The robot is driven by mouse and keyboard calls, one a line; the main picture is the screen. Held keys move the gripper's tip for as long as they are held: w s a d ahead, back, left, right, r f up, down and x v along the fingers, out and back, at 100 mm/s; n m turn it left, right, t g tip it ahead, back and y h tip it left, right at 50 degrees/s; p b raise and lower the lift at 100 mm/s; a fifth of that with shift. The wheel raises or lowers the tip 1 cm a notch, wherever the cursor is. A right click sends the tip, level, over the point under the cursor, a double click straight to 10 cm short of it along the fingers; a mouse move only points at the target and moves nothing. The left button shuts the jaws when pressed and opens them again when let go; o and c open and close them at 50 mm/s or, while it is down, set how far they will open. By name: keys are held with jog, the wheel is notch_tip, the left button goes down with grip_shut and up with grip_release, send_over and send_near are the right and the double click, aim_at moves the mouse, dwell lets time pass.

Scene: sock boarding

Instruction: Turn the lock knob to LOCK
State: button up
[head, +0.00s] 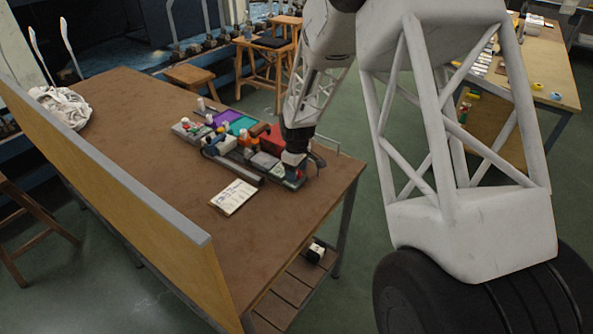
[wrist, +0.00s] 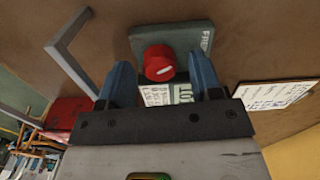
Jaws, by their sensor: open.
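The red lock knob (wrist: 159,60) stands on a grey-green plate (wrist: 180,38) in the wrist view. A short white mark on its face lies nearly level, towards the picture's right. FREE is printed at the plate's right edge; a partly covered label reading LO… sits at its lower edge. My gripper (wrist: 160,66) is open, with one blue finger on each side of the knob and visible gaps between. I cannot tell how deep the fingertips reach. In the head view my gripper (head: 297,165) is low over the right end of the row of devices, mostly hiding the knob.
A brown bench (head: 150,130) carries several coloured devices (head: 225,130) left of my gripper. A white written card (head: 234,197) lies in front, also in the wrist view (wrist: 272,94). A grey metal handle (wrist: 72,62) is left of the plate.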

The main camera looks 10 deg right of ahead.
jog(key=c, duration=0.9)
jog(key=shift+c, duration=0.2)
jog(key=shift+m, duration=1.5)
jog(key=o, duration=0.9)
jog(key=shift+o, duration=0.2)
jog(key=shift+r, duration=0.1)
